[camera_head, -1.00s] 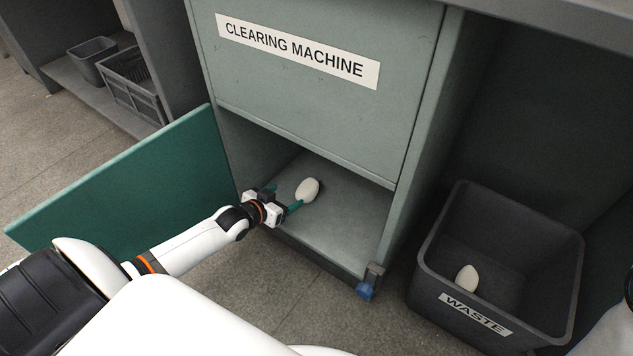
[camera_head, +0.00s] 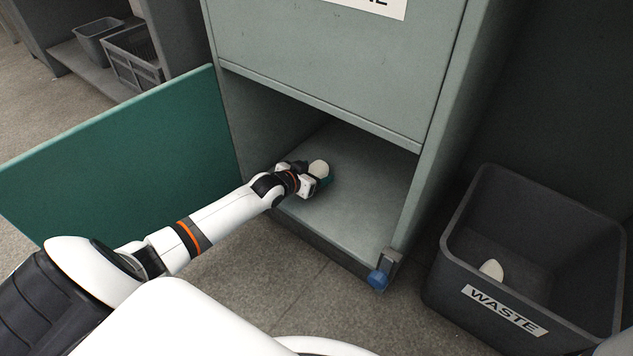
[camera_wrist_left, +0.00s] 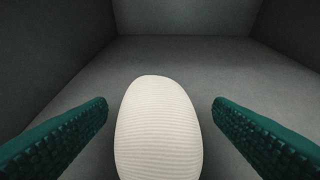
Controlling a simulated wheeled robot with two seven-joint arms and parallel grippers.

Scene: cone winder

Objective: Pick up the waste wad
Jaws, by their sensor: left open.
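A white, ribbed, egg-shaped waste wad (camera_head: 319,168) lies on the floor of the machine's lower compartment (camera_head: 350,205). My left gripper (camera_head: 318,178) reaches into the compartment from the left and is open around the wad. In the left wrist view the wad (camera_wrist_left: 158,130) stands between the two green finger pads (camera_wrist_left: 160,140), with a visible gap on each side. The near end of the wad is cut off by the lower picture edge. My right gripper does not show.
A second white wad (camera_head: 491,269) lies in the dark WASTE bin (camera_head: 455,285) at the right. The green door (camera_head: 130,165) stands open at the left. A blue knob (camera_head: 377,279) sits at the compartment's front right corner. Grey crates (camera_head: 132,58) are on a far shelf.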

